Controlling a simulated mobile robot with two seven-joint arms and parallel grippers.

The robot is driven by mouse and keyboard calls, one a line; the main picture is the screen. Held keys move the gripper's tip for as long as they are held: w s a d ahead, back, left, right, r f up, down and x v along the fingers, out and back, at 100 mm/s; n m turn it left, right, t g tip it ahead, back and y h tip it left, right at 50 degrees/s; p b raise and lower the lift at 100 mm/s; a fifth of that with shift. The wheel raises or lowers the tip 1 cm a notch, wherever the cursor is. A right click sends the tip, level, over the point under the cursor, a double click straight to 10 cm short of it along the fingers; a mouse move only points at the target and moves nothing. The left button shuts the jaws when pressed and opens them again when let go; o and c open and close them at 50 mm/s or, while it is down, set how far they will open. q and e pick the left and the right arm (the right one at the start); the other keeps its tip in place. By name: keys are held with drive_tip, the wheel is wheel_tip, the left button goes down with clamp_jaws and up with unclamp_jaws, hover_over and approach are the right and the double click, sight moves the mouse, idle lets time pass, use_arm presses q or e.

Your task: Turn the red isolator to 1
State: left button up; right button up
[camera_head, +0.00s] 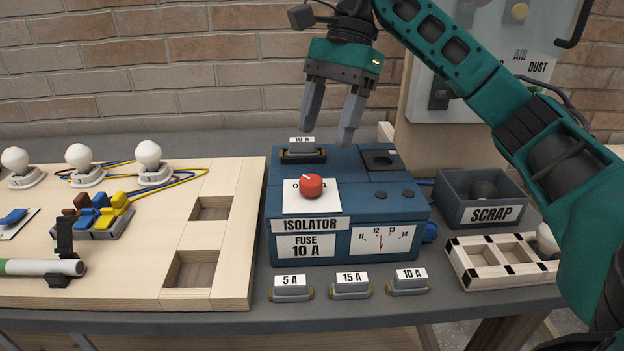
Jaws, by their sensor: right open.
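The red isolator knob (311,186) sits on a white plate (299,208) on top of the blue box (340,235) labelled ISOLATOR. A pale mark on the knob points to the upper left, towards the O on the plate. The knob hides part of the plate's lettering. My right gripper (328,136) is open and empty, pointing down above the back of the box, behind and above the knob and not touching it. My left gripper is not in view.
A 10 A fuse (302,147) stands in a holder behind the knob, close to my right fingers. Loose fuses (350,286) lie in front of the box. A scrap bin (482,197) and a wooden tray (503,262) stand right; a wooden board (140,240) with bulbs lies left.

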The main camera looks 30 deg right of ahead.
sight(311, 179)
drive_tip(key=x, duration=0.6)
drive_tip(key=shift+a+f+b, duration=0.1)
drive_tip(key=shift+f+b, duration=0.05)
drive_tip(key=shift+b, duration=0.25)
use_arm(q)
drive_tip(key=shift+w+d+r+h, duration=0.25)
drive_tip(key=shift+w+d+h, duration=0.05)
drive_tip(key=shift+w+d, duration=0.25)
use_arm(e)
drive_tip(key=shift+s+a+f, duration=0.1)
drive_tip(key=shift+a+f, duration=0.2)
drive_tip(key=shift+f, duration=0.3)
drive_tip(key=shift+c, duration=0.2)
drive_tip(key=c, duration=1)
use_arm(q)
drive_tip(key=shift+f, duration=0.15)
